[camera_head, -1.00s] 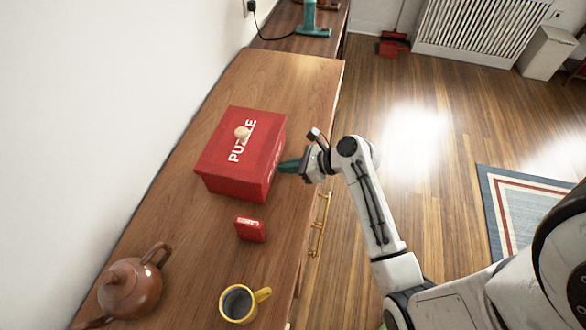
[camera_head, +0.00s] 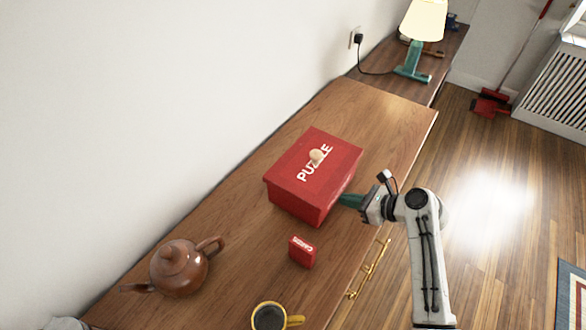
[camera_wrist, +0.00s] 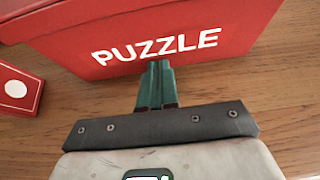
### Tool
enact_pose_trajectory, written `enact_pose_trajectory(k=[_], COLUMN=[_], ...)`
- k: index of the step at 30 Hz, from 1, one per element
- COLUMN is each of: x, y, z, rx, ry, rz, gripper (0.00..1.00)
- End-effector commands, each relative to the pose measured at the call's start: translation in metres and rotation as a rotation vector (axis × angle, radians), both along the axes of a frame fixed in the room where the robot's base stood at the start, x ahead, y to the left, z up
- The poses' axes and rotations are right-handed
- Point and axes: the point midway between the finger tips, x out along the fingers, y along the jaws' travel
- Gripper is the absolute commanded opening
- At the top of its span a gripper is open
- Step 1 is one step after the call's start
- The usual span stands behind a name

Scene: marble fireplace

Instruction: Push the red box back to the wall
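The red box (camera_head: 312,180) marked "PUZZLE", with a small round knob on its lid, sits on the wooden cabinet top. A strip of bare wood shows between it and the white wall on its left. My gripper (camera_head: 343,200) is at the box's right side, its green fingers low against or very near that face; I cannot tell if they touch. In the wrist view the fingers (camera_wrist: 158,68) are together with nothing between them, pointing at the box side (camera_wrist: 150,40) with the "PUZZLE" lettering.
A small red card box (camera_head: 302,252) stands in front of the red box, and it shows in the wrist view (camera_wrist: 16,92). A brown teapot (camera_head: 180,267) and a yellow mug (camera_head: 270,317) are nearer. A teal lamp (camera_head: 413,62) stands beyond. The cabinet top behind the box is clear.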

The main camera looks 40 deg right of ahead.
Motion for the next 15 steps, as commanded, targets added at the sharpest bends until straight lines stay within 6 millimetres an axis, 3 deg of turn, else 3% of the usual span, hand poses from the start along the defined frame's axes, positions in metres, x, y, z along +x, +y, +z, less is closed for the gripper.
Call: enact_pose_trajectory(k=[15], x=[0.019], y=[0.007], z=[0.001], rx=[0.000], ry=[-0.001], rz=[0.002], gripper=[0.00])
